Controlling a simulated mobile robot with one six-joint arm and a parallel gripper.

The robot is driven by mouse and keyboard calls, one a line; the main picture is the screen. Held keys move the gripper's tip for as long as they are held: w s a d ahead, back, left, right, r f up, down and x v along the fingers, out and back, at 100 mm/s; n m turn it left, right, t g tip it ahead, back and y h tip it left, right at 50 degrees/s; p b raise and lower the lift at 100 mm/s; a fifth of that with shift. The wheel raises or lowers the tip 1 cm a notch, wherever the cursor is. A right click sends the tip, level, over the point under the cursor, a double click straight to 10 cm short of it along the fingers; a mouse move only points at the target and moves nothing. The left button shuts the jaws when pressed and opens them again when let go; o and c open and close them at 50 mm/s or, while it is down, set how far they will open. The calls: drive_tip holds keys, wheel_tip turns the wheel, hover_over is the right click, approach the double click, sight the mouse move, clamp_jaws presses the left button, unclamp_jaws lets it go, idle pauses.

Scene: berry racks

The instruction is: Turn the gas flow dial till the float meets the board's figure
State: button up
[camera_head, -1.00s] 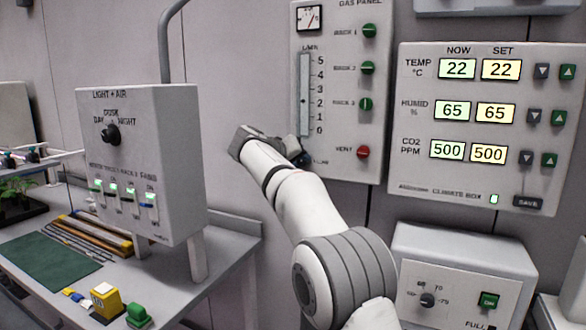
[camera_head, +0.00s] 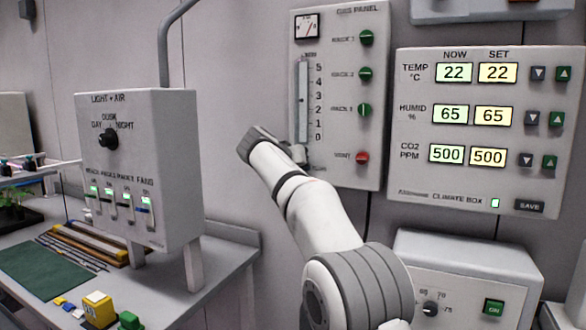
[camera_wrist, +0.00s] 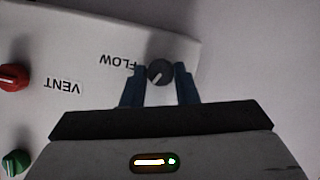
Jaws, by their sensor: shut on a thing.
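The grey gas panel (camera_head: 350,160) hangs on the wall in the head view. Its upright flow tube (camera_head: 303,110) has a scale from 0 to 5; the float is too small to read surely. In the wrist view the round dark flow dial (camera_wrist: 159,72), with a pale pointer line, sits beside the FLOW label. My gripper (camera_wrist: 161,78) has its two blue fingers on either side of the dial, shut on it. In the head view my arm hides the dial and fingertips. I see no board with a flow figure.
A red vent knob (camera_head: 362,157) and green rack knobs (camera_head: 365,110) are on the same panel. The climate box (camera_head: 440,190) is to the right. The light and air box (camera_head: 150,150) stands to the left above a bench (camera_head: 215,262).

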drive_tip(key=shift+a, duration=0.1)
drive_tip(key=o, duration=1)
drive_tip(key=v, duration=0.7)
drive_tip(key=shift+s+a, duration=0.15)
drive_tip(key=shift+s, duration=0.15)
